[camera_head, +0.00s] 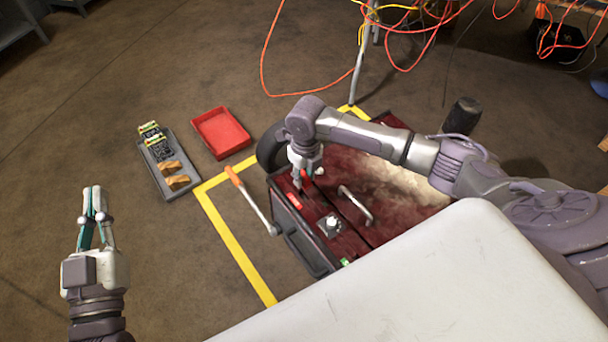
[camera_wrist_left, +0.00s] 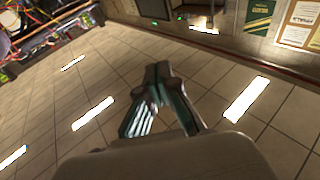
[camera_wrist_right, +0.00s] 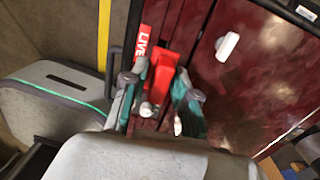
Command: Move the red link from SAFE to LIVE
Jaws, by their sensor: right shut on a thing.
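The red link (camera_wrist_right: 162,72) is between the fingers of my right gripper (camera_wrist_right: 155,98) in the right wrist view. This gripper is shut on it, low over the dark red charger top (camera_head: 350,165). The red LIVE label (camera_wrist_right: 142,42) lies just beside the link on that top. A small red patch, likely this label (camera_head: 294,201), shows in the head view below my right gripper (camera_head: 303,180). A metal post (camera_wrist_right: 148,108) is near the fingers. The SAFE marking is not visible. My left gripper (camera_head: 95,190) is empty, its fingertips together, over bare floor at left.
A grey tray (camera_head: 158,184) with small parts and an empty red tray (camera_head: 240,138) lie on the floor. An orange-handled lever (camera_head: 255,203) stands at the charger's left side. A metal handle (camera_head: 357,203) and a knob (camera_head: 332,225) sit on its top. Orange cables hang behind.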

